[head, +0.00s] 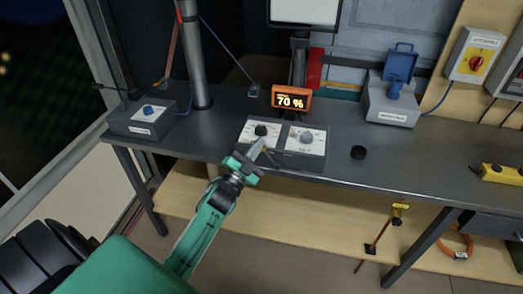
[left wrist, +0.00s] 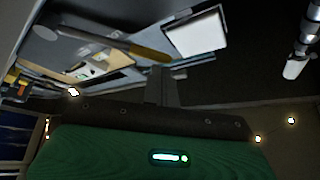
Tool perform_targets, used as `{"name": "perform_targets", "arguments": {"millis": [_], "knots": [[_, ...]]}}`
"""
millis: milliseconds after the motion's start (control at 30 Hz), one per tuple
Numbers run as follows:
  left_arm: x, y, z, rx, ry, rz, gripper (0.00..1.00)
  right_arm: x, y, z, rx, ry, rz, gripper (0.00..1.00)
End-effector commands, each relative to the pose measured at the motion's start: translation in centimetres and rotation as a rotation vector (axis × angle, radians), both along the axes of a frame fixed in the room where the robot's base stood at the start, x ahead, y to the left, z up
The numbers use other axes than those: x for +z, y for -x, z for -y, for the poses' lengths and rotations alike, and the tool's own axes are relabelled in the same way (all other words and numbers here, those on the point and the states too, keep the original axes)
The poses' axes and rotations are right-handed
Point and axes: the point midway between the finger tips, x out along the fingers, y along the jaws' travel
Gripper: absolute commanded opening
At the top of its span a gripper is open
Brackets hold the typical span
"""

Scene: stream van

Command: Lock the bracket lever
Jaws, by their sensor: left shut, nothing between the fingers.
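My left gripper (head: 257,149) is shut and empty in the head view. Its tips are in front of the left dial (head: 261,130) on the grey two-dial box (head: 285,160); I cannot tell whether they touch it. No part is clearly readable as the bracket lever. One candidate is a brown rod (head: 381,232) with a yellow tag (head: 401,206), hanging slanted below the table's front edge. A thin red-brown bar (head: 171,52) also leans left of the grey pole (head: 194,60). My right gripper is out of view.
The tabletop right of the puck is mostly clear.

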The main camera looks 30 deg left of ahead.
Motion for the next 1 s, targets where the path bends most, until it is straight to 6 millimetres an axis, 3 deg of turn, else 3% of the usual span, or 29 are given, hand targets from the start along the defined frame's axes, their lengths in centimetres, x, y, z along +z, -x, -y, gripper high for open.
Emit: {"name": "perform_targets", "arguments": {"millis": [233, 900, 1000], "knots": [[-0.3, 0.1, -0.4, 0.001, 0.038, 0.011, 0.00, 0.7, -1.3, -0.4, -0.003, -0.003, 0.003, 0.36], [0.3, -0.1, -0.4, 0.001, 0.044, 0.012, 0.00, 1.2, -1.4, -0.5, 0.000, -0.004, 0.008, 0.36], [1.1, -0.5, -0.2, 0.000, 0.043, 0.013, 0.00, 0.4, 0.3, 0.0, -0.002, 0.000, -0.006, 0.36]]}}
